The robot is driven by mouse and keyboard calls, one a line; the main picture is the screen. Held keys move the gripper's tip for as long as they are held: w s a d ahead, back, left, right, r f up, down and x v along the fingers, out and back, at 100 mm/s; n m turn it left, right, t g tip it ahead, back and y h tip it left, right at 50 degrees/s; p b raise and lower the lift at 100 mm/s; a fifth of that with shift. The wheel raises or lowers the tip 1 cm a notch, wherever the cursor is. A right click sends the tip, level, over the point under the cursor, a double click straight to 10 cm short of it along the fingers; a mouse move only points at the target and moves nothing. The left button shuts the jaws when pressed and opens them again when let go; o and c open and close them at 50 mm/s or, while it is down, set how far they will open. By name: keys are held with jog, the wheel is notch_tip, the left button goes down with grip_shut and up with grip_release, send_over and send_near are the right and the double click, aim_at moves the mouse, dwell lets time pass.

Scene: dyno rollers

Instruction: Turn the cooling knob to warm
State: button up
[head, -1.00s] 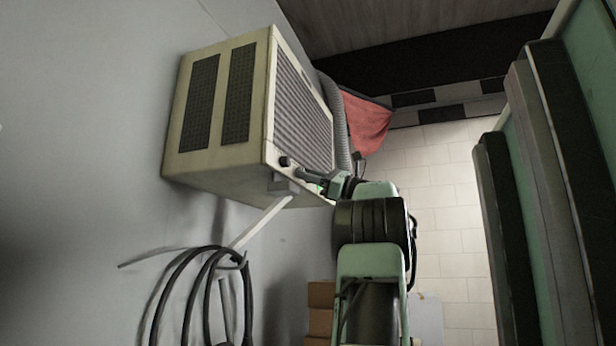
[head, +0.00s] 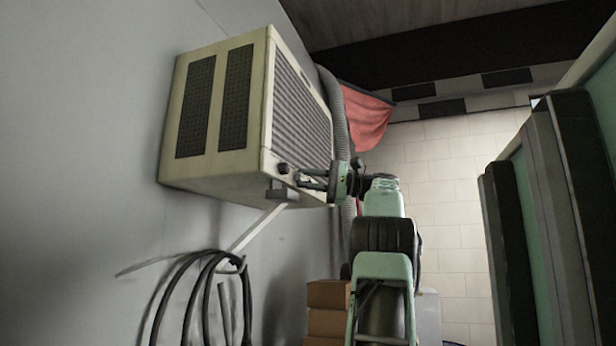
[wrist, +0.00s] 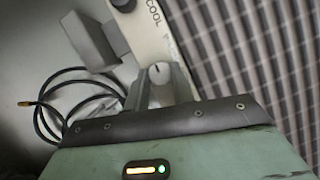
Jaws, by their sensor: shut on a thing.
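The cooling unit (head: 225,170) is a beige box with a slatted front on the left wall. A dark knob (head: 283,168) shows at the lower left of its front panel, and a dark knob shows at the top edge of the wrist view (wrist: 122,4), by the label "COOL" (wrist: 154,13). A second, pale round knob (wrist: 160,72) with a dark mark sits between my fingers. My gripper (head: 302,180) is at the lower front panel, shut on this pale knob. The fingers hide its sides, and the rest of the lettering is unclear.
A grey bracket (head: 281,190) juts out under the unit. A coiled black cable (head: 200,290) hangs on the wall below. A grey hose (head: 338,110) and red cloth (head: 366,118) are behind. Cardboard boxes (head: 328,295) stand below, and green and dark panels (head: 565,200) fill the right.

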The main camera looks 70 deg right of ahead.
jog(key=shift+n, duration=0.5)
jog(key=o, duration=1)
jog(key=shift+r+p+v, duration=0.2)
jog(key=shift+p+v, duration=2.65)
jog(key=shift+v, duration=5.9)
